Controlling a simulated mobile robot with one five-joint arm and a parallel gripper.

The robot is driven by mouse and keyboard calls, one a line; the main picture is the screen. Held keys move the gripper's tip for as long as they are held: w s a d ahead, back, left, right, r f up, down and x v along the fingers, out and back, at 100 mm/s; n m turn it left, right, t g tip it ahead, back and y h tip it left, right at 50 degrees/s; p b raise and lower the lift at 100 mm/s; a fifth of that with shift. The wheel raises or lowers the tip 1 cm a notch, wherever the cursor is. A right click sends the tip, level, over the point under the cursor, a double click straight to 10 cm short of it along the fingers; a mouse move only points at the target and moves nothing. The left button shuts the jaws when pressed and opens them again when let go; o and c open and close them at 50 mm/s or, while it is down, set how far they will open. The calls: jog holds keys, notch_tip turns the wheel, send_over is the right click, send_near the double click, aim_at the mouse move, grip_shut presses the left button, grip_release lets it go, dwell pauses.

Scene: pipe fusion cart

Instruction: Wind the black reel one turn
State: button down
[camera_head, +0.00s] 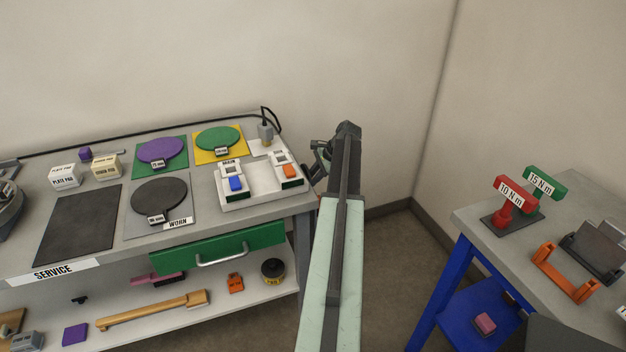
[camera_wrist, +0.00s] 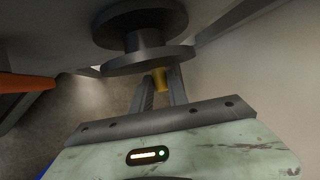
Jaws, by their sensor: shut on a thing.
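The black reel (camera_wrist: 140,38) fills the top of the wrist view, with two round flanges and a narrower hub between them. A small brass-coloured handle (camera_wrist: 160,79) sticks out below its lower flange. My gripper (camera_wrist: 161,86) is shut on this handle, with one finger on each side of it. In the head view my arm reaches to the right end of the service bench, and the reel cannot be made out clearly there.
The service bench (camera_head: 85,237) carries round pads, small boxes and a white tray (camera_head: 253,196). A green drawer (camera_head: 218,249) is under its top. A second table with blue legs (camera_head: 440,292) stands at right. Bare floor lies between them.

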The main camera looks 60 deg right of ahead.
jog(key=t+b, duration=0.1)
jog(key=t+h+b, duration=0.1)
jog(key=shift+a+f+n+h+b, duration=0.1)
jog(key=shift+f+n+h+b, duration=0.2)
jog(key=shift+b, duration=0.1)
jog(key=t+b, duration=0.1)
jog(key=b, duration=0.1)
jog(key=t+h+b, duration=0.1)
jog(key=t+b, duration=0.1)
jog(key=shift+r+n+h, duration=0.15)
jog(key=shift+n+h, duration=0.15)
jog(key=shift+n, duration=0.1)
jog(key=t+b, duration=0.1)
jog(key=b, duration=0.1)
jog(key=n+t+h+b, duration=0.1)
jog(key=t+b, duration=0.1)
jog(key=b, duration=0.1)
jog(key=shift+w+d+r+b, duration=0.15)
jog(key=shift+d+r+b, duration=0.05)
jog(key=shift+r+b, duration=0.2)
jog(key=shift+r+t+h+b, duration=0.3)
jog(key=shift+t+h+b, duration=0.1)
jog(key=shift+t+b, duration=0.3)
jog(key=shift+r, duration=0.15)
jog(key=c, duration=1.3)
grip_release()
jog(key=p+v, duration=0.1)
jog(key=v, duration=0.6)
jog(key=shift+s, duration=0.35)
jog(key=shift+r, duration=0.1)
